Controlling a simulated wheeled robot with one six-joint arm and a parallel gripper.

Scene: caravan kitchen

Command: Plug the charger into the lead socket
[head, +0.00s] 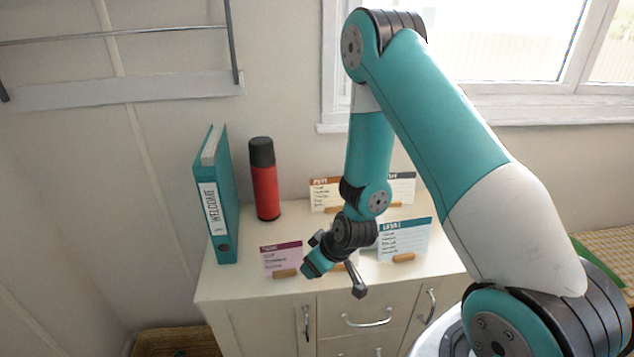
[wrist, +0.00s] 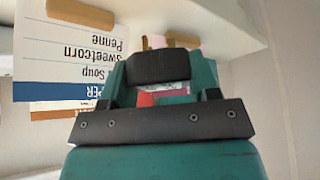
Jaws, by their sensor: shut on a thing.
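I cannot see a lead socket in either view.
A pink card (head: 281,259) and blue-headed card (head: 405,240) stand on the cabinet top (head: 240,285) near my gripper. Behind are a red flask (head: 265,185), teal WELCOME binder (head: 216,200) and another card (head: 325,194). Front left is clear.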

